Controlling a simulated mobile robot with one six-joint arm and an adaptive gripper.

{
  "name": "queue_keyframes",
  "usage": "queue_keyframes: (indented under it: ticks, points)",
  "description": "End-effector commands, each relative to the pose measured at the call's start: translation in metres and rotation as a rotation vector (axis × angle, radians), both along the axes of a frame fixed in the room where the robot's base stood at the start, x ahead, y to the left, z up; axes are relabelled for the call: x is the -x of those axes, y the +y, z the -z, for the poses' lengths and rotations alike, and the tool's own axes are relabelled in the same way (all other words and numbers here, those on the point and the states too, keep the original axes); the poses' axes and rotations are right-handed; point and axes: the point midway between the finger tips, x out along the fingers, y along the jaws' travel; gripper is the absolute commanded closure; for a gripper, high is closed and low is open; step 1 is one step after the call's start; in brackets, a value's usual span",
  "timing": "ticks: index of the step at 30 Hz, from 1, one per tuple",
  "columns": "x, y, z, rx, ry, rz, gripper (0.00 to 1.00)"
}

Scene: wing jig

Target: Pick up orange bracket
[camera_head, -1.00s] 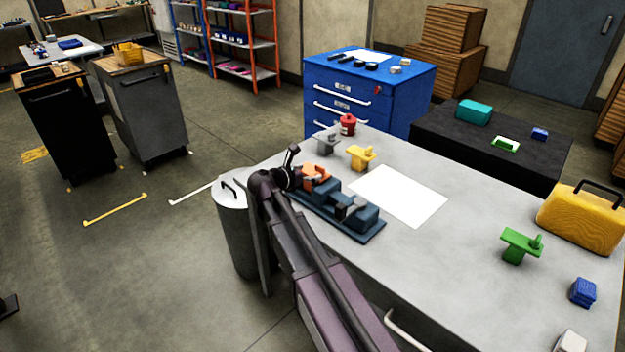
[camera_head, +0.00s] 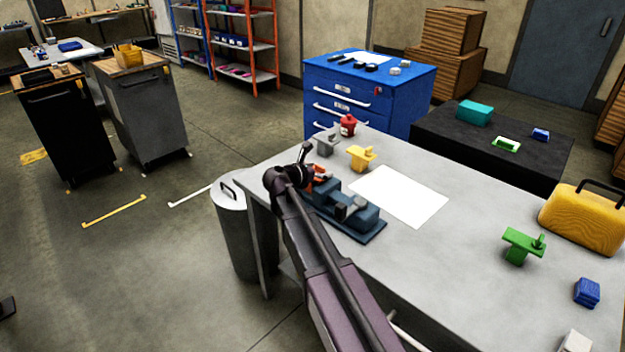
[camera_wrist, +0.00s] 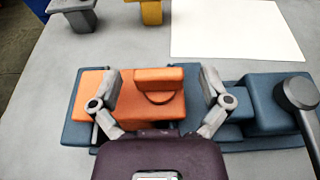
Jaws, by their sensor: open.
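The orange bracket (camera_wrist: 151,104) sits on the left part of a dark blue jig (camera_wrist: 229,138) on the grey table. In the head view, only a bit of the orange bracket (camera_head: 322,172) shows past my wrist, on the jig (camera_head: 366,231). My gripper (camera_wrist: 158,88) is open, with its two fingers apart over the bracket in the wrist view. The left finger overlaps the bracket's flat left part and the right finger is just past its right end. I cannot tell the height of the fingertips or whether they touch.
A grey bracket (camera_head: 327,144), a yellow bracket (camera_head: 361,158) and a red object (camera_head: 348,125) stand behind the jig. A white sheet (camera_head: 400,196) lies right of it. A dark clamp (camera_wrist: 297,92) stands on the jig's right part. A green bracket (camera_head: 522,245) is farther right.

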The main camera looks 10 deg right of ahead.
Motion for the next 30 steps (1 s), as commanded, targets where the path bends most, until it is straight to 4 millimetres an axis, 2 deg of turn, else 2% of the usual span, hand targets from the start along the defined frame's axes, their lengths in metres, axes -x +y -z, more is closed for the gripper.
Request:
queue_keyframes:
  ticks: [5, 12, 15, 30]
  points:
    - [0.0001, 0.0001, 0.0000, 0.000, 0.000, 0.000, 0.03]
    - [0.0001, 0.0001, 0.0000, 0.000, 0.000, 0.000, 0.74]
    - [0.0001, 0.0001, 0.0001, 0.000, 0.000, 0.000, 1.00]
    - [0.0000, -0.0002, -0.0057, 0.000, 0.000, 0.001, 1.00]
